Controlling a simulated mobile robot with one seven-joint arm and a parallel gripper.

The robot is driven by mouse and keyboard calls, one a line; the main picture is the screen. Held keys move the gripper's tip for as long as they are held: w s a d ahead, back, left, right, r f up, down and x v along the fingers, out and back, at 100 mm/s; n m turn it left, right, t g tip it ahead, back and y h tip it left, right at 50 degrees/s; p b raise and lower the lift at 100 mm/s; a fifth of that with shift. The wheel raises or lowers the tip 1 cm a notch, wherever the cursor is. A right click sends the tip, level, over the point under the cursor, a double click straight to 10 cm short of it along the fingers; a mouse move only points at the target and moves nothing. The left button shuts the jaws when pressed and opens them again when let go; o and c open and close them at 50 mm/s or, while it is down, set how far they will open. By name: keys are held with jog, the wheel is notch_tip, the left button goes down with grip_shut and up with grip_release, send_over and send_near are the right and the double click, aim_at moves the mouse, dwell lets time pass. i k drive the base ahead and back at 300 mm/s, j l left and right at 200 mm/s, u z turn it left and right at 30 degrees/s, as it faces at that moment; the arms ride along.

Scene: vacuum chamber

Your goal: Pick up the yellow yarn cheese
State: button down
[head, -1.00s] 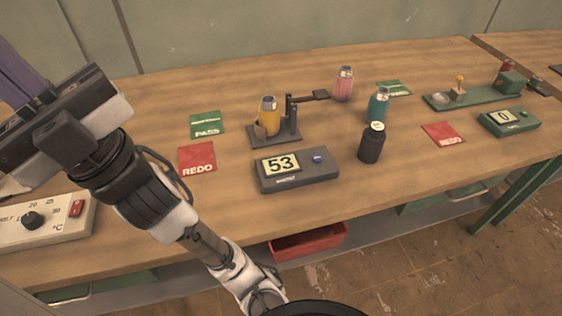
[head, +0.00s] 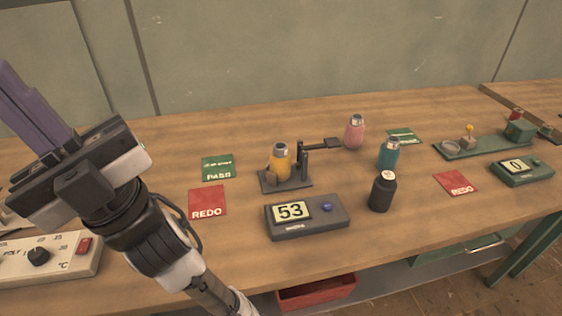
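No thing I can surely tell as a yarn cheese shows. The only clearly yellow body of any size is a yellow bottle-shaped item (head: 280,162) with a grey top. It stands upright on a small dark stand (head: 289,188) with a side arm, mid-table. My gripper (head: 25,95) is at the left edge, with purple fingers pointing up and left. It is well to the left of the yellow item and apart from it. The fingers overlap in this view, so their gap cannot be told. I see nothing held.
A display box (head: 308,217) reading 53 stands in front of the stand. Pink (head: 354,134), teal (head: 389,154) and black (head: 381,195) bottles stand to the right. Flat REDO (head: 207,201) and PASS (head: 218,168) cards lie left. A control box (head: 60,256) is front left. The wooden table (head: 150,215) has free room.

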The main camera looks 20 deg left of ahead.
aim_at(280, 157)
jog(key=u, duration=0.55)
jog(key=l+u, duration=0.95)
jog(key=l, duration=0.25)
jog(key=k+l+u, duration=0.1)
jog(key=l, duration=0.2)
jog(key=k+l+u, duration=0.1)
jog(key=l, duration=0.6)
jog(key=i+l, duration=0.1)
jog(key=l, duration=0.25)
jog(key=i, duration=0.65)
